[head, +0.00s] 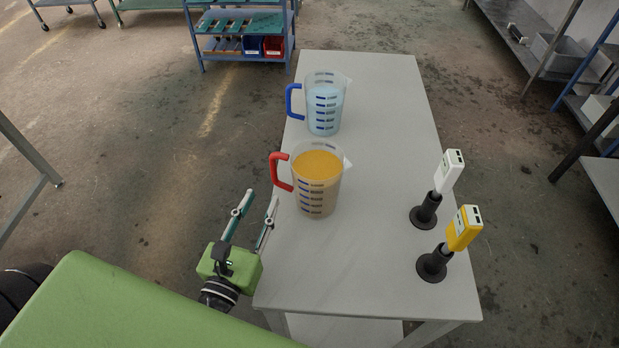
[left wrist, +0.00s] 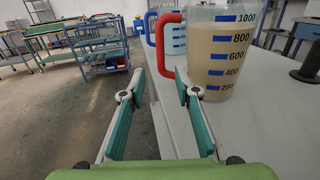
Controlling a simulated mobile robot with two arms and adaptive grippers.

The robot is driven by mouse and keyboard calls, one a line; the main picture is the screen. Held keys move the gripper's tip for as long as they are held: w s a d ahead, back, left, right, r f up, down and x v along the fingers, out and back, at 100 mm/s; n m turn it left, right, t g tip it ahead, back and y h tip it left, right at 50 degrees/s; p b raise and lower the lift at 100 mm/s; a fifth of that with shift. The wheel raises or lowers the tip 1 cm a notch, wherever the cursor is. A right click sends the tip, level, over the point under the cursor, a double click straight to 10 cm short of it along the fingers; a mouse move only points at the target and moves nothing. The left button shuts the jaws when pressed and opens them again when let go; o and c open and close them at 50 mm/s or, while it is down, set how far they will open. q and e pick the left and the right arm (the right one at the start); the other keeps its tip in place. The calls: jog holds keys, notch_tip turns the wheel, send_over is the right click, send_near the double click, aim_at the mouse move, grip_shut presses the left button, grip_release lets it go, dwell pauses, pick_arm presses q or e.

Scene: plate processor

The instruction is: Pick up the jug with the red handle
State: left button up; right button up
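The jug with the red handle (head: 316,183) stands upright on the grey table, filled with an orange-brown liquid. Its red handle (head: 279,172) points left, toward my left gripper's side. In the left wrist view the jug (left wrist: 215,55) is at the upper right and its handle (left wrist: 163,45) is ahead of the fingers. My left gripper (head: 257,198) is open and empty, beside the table's left edge, in front of and left of the handle, apart from it. It also shows in the left wrist view (left wrist: 158,90). My right gripper is not in view.
A jug with a blue handle (head: 324,108) and pale blue liquid stands behind on the table (head: 390,130). A white device (head: 449,170) and a yellow device (head: 464,228) sit on black stands at the right. The table's front middle is clear. A blue shelf cart (head: 240,30) stands beyond.

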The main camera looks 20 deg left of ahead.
aim_at(272, 176)
pick_arm(q)
jog(key=w, duration=0.3)
jog(key=shift+w+a+p, duration=0.1)
jog(key=shift+w+p, duration=0.2)
jog(key=shift+p, duration=0.1)
jog(key=w+p, duration=0.1)
jog(key=w, duration=0.3)
jog(key=shift+w+a+p, duration=0.1)
jog(key=shift+w+p, duration=0.2)
jog(key=shift+w, duration=0.3)
grip_shut()
jog(key=shift+r, duration=0.15)
